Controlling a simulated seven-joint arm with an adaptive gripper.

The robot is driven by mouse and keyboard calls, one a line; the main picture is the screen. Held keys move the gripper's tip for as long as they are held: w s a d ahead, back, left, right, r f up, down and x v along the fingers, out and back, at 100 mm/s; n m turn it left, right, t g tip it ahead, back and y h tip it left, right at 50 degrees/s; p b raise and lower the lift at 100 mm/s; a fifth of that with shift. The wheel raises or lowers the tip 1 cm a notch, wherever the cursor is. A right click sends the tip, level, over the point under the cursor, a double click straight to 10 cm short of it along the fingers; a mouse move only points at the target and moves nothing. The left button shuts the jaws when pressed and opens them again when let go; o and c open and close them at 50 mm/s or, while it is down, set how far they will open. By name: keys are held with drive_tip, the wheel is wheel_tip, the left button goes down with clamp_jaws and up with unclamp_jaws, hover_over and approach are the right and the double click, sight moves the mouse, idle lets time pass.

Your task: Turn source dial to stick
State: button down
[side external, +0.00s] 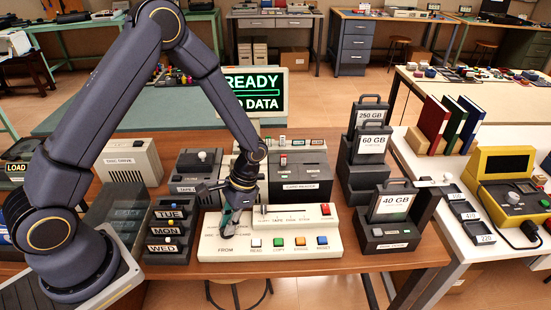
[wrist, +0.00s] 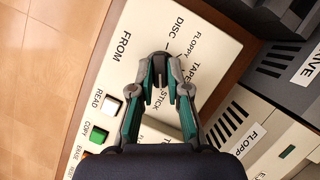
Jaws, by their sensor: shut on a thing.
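The cream control panel (side external: 345,235) lies on the wooden table in the side view and fills much of the wrist view (wrist: 105,50). The source dial (wrist: 159,66) is a small dark knob beside the FROM label (wrist: 122,47). FLOPPY, DISC, TAPE and STICK (wrist: 158,114) are printed around it. My gripper (wrist: 163,82) is shut on the dial, with its fingers on either side of the knob. The side view shows my gripper (side external: 230,222) low at the panel's left part, hiding the dial. I cannot tell which label the dial points to.
Coloured buttons (side external: 278,241) line the panel's front, and a second lever (side external: 263,210) stands right of my gripper. A card reader (side external: 303,177) is behind. Day-labelled trays (side external: 170,230) stand left, and the 40 GB drive (side external: 393,207) stands right.

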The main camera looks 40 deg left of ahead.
idle(0.3)
drive_tip(key=c, duration=1.1)
unclamp_jaws()
drive_tip(key=shift+c, duration=0.2)
drive_tip(key=shift+r, duration=0.1)
drive_tip(key=v, duration=1.2)
